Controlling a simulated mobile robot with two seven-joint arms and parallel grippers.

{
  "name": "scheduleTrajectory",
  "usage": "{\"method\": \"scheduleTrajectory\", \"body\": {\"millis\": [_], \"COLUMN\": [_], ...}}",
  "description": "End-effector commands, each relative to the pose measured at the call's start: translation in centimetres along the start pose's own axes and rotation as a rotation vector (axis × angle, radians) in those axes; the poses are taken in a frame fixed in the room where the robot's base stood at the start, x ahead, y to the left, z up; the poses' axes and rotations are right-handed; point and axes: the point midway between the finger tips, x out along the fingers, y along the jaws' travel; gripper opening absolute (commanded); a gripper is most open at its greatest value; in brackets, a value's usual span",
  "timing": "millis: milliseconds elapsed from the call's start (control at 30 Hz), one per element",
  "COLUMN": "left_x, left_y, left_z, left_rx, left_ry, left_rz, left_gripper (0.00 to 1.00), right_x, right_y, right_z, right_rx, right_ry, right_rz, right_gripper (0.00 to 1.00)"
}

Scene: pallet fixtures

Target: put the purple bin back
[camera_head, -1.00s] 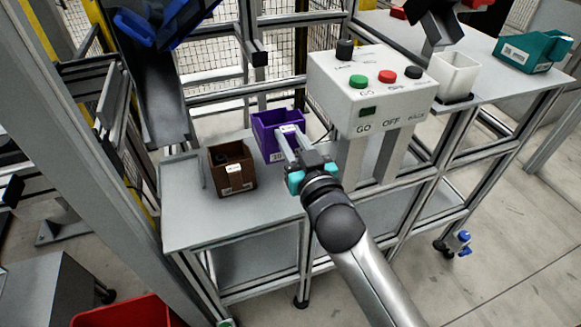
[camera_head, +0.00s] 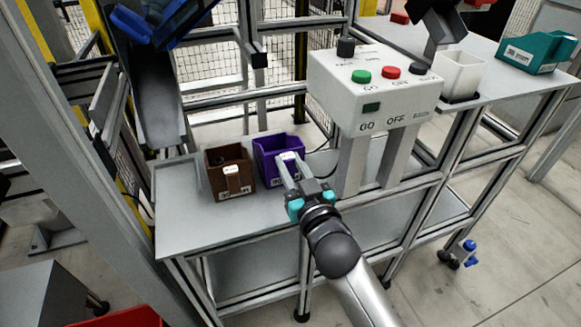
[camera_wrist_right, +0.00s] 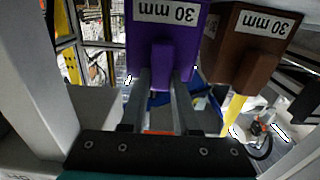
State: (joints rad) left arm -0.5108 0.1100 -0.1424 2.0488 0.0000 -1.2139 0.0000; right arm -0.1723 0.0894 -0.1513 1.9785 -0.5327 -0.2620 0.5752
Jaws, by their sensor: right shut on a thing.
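The purple bin (camera_head: 277,145) is on or just above the grey shelf (camera_head: 185,225), right of the brown bin (camera_head: 229,168); I cannot tell whether it touches the shelf. My right gripper (camera_head: 286,165) is shut on the tab at its front. In the right wrist view the purple bin (camera_wrist_right: 165,38) fills the top middle, with a "30 mm" label, and my gripper fingers (camera_wrist_right: 160,88) sit either side of its tab. The brown bin (camera_wrist_right: 248,45) shows beside it, also labelled "30 mm". My left gripper is not in view.
A white control box (camera_head: 372,88) with green, red and black buttons stands right of the purple bin. A white container (camera_head: 456,75) and a teal bin (camera_head: 536,52) are on the right table. A red bin (camera_head: 120,318) is at the lower left.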

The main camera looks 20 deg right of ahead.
Motion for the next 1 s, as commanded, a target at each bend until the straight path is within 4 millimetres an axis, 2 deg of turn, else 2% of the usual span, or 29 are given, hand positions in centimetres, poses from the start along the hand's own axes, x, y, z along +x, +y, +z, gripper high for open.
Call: {"method": "scheduleTrajectory", "body": {"millis": [333,367,600,1000], "left_x": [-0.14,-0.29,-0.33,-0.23], "left_y": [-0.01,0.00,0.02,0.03], "left_z": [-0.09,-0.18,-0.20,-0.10], "left_rx": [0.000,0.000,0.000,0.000], "left_ry": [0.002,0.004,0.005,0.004], "left_rz": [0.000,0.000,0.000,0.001], "left_gripper": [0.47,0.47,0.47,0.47], "right_x": [0.01,0.00,0.00,-0.36], "right_y": [-0.01,0.00,0.01,0.00], "right_z": [0.17,0.22,0.16,-0.05], "right_rx": [0.001,0.001,0.001,0.001], "right_ry": [0.002,0.000,0.000,-0.001], "right_rz": [0.000,0.000,0.000,0.000], "right_gripper": [0.00,0.32,0.59,0.59]}}
